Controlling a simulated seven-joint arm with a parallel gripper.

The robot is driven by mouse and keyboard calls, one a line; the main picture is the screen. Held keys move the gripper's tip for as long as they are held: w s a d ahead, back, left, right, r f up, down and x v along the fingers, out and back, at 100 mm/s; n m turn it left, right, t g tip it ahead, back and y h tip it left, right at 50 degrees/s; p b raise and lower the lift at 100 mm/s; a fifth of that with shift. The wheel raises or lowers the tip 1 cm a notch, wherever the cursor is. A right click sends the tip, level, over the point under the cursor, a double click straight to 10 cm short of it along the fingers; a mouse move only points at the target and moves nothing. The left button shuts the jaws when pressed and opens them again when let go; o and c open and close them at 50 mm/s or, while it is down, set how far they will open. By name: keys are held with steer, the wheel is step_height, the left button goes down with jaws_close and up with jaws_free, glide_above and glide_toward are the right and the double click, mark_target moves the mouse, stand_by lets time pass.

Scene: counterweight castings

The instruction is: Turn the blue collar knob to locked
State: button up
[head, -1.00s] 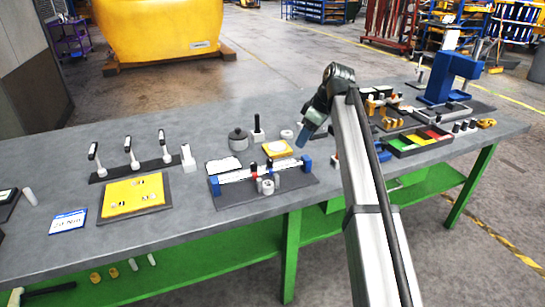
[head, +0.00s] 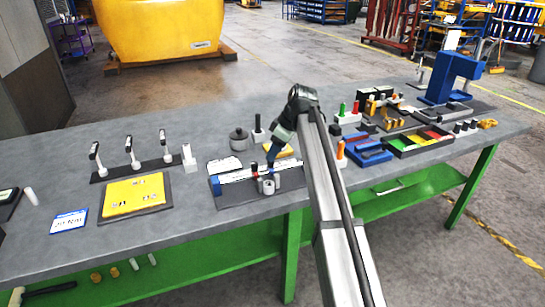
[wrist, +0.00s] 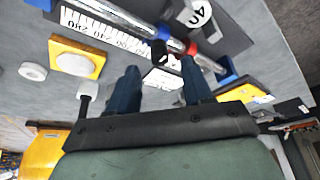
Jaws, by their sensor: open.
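A silver rail (head: 238,176) with a white graduated scale runs across a dark base between blue end pieces. In the wrist view, a blue collar (wrist: 164,31) sits on the rail (wrist: 130,17), with a small dark knob (wrist: 158,53) projecting from it towards my gripper. A red part (wrist: 191,48) is beside it. My gripper (wrist: 160,68) is open, its two dark blue fingers reaching towards the rail. The knob appears between the fingertips; contact cannot be told. In the head view, my gripper (head: 270,162) is over the rail's right part and hides the collar there. The knob's setting cannot be read.
Cylindrical weights (head: 266,186) stand close in front of the rail. A grey lidded pot (head: 238,139) stands behind left. Trays of parts (head: 418,140) occupy the right.

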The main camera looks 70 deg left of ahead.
steer(key=shift+x, duration=1.6)
jaws_close()
